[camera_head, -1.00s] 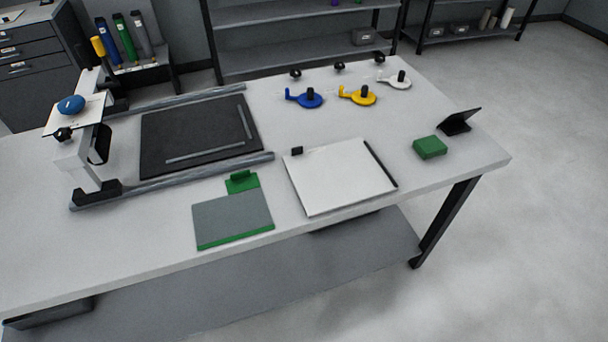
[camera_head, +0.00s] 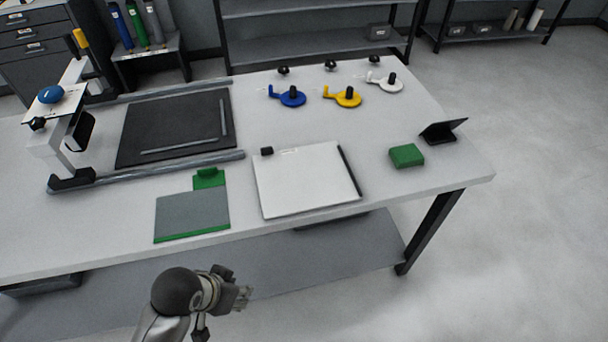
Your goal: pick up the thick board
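A flat grey board with a green front edge (camera_head: 192,217) lies at the front of the white table, left of centre. A large white board (camera_head: 305,182) lies to its right, with a black strip along its right side and a small black clip at its top left. I cannot tell for certain which one is the thick board. My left gripper (camera_head: 243,296) is in front of the table, below its front edge in the picture, apart from both boards. Its fingers point right and are too small to read as open or shut. My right gripper is out of view.
A green block (camera_head: 406,155) and a black stand (camera_head: 442,131) are at the table's right. Blue (camera_head: 292,98), yellow (camera_head: 347,97) and white (camera_head: 386,84) round tools stand at the back. A framed black mat (camera_head: 180,125) with a press-like fixture is at left.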

